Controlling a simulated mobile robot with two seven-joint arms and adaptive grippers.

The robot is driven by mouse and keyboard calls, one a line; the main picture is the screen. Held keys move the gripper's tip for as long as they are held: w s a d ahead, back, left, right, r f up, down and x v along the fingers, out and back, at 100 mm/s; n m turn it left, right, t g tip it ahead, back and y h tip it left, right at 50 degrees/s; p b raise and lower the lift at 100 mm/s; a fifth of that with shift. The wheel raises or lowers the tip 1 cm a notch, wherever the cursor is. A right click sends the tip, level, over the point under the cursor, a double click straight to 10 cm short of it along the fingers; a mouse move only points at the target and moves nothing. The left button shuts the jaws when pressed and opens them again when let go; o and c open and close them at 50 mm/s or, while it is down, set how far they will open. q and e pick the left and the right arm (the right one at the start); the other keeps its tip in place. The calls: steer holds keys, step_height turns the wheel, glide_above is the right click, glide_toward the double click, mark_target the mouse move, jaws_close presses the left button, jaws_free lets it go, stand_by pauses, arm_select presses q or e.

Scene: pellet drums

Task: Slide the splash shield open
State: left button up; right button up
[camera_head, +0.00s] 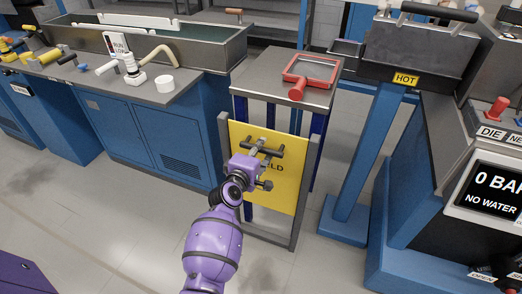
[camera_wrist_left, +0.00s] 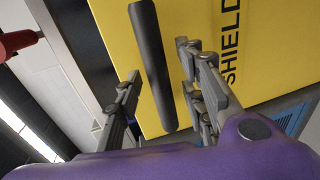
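The splash shield (camera_head: 290,192) is a yellow panel with black lettering, upright in a grey frame below a small grey-topped stand. In the left wrist view the shield (camera_wrist_left: 270,60) fills the upper right, and its dark bar handle (camera_wrist_left: 153,65) runs up and down the picture. My left gripper (camera_head: 261,158) is in front of the shield at the handle and covers part of the lettering. In the left wrist view its fingers (camera_wrist_left: 160,65) are apart, one on each side of the handle, with gaps visible. My right gripper is not in view.
A red-framed screen (camera_head: 312,70) with a red handle lies on the stand top. A blue post (camera_head: 372,150) carrying a HOT-labelled unit (camera_head: 405,79) stands to the right. A long trough (camera_head: 160,45) and blue cabinets (camera_head: 150,130) are left.

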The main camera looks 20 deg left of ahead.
arm_select(q)
steer(key=shift+w, duration=0.4)
steer(key=shift+f, duration=0.1)
jaws_close()
